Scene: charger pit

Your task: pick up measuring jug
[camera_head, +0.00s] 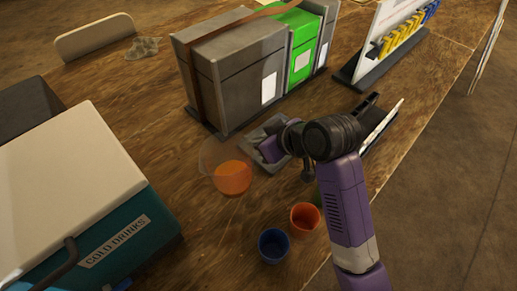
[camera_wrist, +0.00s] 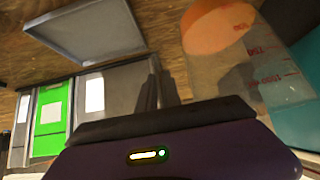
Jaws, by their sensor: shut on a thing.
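The measuring jug (camera_head: 232,176) is clear, with orange contents, and is near the middle of the table. In the wrist view the clear jug (camera_wrist: 245,68) shows red markings at the right of my fingers. My gripper (camera_wrist: 157,88) has its fingers close together, shut on the jug at its side. The exact place of the hold is hidden. In the head view my gripper (camera_head: 259,152) is just right of the jug. I cannot tell whether the jug's base touches the table.
A blue cup (camera_head: 273,245) and an orange cup (camera_head: 305,219) stand in front. A grey tray (camera_wrist: 88,30) lies behind my gripper. Grey and green bins (camera_head: 235,75) stand at the back. A cold drinks cooler (camera_head: 110,245) is at left. A crumpled grey cloth (camera_head: 138,49) lies far left.

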